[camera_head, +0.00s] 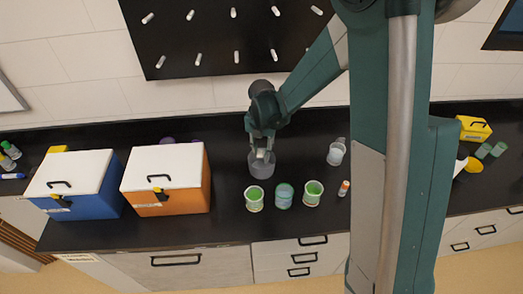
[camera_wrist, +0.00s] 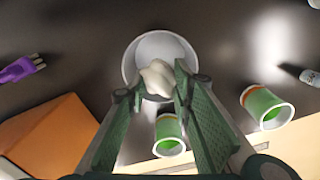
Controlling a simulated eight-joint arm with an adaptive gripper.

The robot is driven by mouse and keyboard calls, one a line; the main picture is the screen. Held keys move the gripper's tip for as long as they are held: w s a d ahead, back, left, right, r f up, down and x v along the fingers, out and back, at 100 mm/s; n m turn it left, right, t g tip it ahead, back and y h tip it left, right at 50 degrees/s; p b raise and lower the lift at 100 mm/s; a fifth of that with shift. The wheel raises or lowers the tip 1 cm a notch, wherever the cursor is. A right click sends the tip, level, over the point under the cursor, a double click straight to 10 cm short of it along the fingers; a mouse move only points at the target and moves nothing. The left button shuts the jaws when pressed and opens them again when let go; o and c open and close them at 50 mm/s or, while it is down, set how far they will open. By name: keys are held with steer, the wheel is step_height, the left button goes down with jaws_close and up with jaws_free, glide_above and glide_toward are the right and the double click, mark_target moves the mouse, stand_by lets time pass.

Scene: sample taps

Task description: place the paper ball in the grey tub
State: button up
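The grey tub (camera_head: 262,168) stands on the dark counter, right of the orange box. In the wrist view, its round rim and pale inside (camera_wrist: 160,45) show just beyond my fingertips. The paper ball (camera_wrist: 157,77) is white and crumpled, and it sits between the two fingertips of my gripper (camera_wrist: 158,82), touching both sides. In the head view, my gripper (camera_head: 262,148) points down directly above the tub, with a small white bit of the ball at its tips. The near part of the tub is hidden by the ball and fingers.
Green-and-white cups (camera_head: 254,199) stand in front of the tub. An orange box (camera_head: 166,199) with a white lid is to its left, a blue box (camera_head: 74,205) beyond. A clear container (camera_head: 336,153) and a small bottle (camera_head: 344,188) are to the right.

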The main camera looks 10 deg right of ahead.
mark_target(262, 152)
steer(key=shift+f+b, duration=0.4)
steer(key=shift+f, duration=0.85)
steer(key=o, duration=0.7)
steer(key=shift+r, duration=0.1)
steer(key=shift+r+p, duration=1.2)
steer(key=shift+r, duration=2.2)
steer(key=shift+s+d+r, duration=0.1)
